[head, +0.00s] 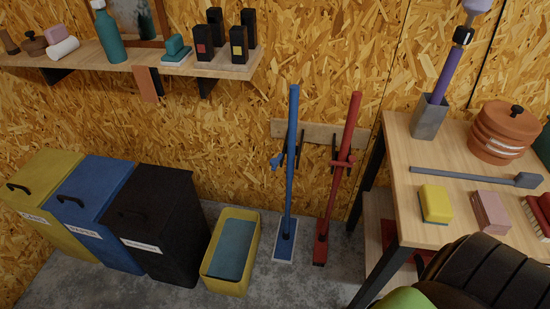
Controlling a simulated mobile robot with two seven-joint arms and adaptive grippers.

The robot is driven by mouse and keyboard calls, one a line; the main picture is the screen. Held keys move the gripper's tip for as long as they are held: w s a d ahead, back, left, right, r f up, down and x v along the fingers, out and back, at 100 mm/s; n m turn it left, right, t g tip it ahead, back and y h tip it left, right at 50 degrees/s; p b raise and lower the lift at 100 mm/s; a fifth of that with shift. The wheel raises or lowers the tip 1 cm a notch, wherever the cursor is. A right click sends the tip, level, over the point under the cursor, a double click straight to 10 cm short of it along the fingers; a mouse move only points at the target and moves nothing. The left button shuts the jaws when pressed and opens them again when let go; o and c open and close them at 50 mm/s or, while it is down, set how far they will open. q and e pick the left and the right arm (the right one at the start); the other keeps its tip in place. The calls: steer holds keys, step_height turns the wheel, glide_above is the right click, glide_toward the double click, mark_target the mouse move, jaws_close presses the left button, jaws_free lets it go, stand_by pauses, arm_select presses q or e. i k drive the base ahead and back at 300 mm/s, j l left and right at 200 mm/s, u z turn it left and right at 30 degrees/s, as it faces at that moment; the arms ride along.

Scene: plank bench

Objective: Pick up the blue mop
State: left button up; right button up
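The blue mop (291,170) stands upright against the chipboard wall, in the middle of the head view. Its flat rectangular head (285,247) rests on the grey floor. Its long handle passes in front of a wooden wall rail (318,131), at a blue clamp-like part. A similar red tool (337,190) leans just to its right, apart from it. Neither of my grippers is in view.
A yellow tub (211,268) with blue-grey contents stands left of the mop. Yellow, blue and black bins (160,230) are farther left. A workbench (405,154) with pots, sponges and a long-handled tool is at right. A laden shelf (125,67) hangs upper left.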

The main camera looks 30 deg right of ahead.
mark_target(284, 250)
steer(key=z, duration=1.15)
